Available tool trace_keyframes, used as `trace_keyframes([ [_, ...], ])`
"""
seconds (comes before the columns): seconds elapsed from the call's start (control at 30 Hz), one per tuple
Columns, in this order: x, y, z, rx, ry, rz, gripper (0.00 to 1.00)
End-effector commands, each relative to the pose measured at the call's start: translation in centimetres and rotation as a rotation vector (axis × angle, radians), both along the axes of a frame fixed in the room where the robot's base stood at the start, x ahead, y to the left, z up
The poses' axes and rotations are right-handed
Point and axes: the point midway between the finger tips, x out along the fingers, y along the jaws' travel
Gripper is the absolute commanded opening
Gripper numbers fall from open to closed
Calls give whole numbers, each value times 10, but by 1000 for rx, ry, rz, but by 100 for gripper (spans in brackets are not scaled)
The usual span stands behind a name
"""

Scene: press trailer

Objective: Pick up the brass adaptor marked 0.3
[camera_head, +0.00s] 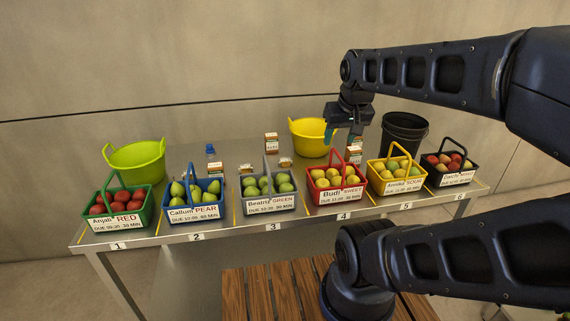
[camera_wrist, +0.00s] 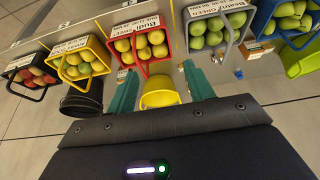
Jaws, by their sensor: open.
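No brass adaptor marked 0.3 can be made out for sure. Two small brownish items with pale labels, a left one (camera_head: 246,168) and a right one (camera_head: 285,163), lie behind the baskets in the head view; their markings are too small to read. My gripper (camera_head: 343,136) is above the back right of the table, near the yellow tub (camera_head: 309,139). In the wrist view my gripper (camera_wrist: 160,85) shows two teal fingers spread apart with nothing held, and the yellow tub (camera_wrist: 160,92) shows between them.
Several labelled fruit baskets line the table's front edge, from the red-apple basket (camera_head: 118,207) to the black basket (camera_head: 449,168). A green tub (camera_head: 136,162), blue-capped bottle (camera_head: 214,160), labelled jar (camera_head: 271,143) and black bucket (camera_head: 403,132) stand behind. Some tabletop (camera_head: 235,150) is clear.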

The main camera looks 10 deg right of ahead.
Motion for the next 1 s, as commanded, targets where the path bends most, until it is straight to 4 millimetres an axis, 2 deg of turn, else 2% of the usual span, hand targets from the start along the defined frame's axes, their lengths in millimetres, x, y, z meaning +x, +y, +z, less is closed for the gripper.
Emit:
trace_keyframes([
  [0.07,0,0,0,0,0,0,52],
  [0.1,0,0,0,0,0,0,56],
  [0.37,0,0,0,0,0,1,56],
  [0.5,8,1,2,-13,9,26,56],
  [0.67,36,3,6,-58,39,123,56],
  [1.0,115,10,3,-167,119,408,56],
])
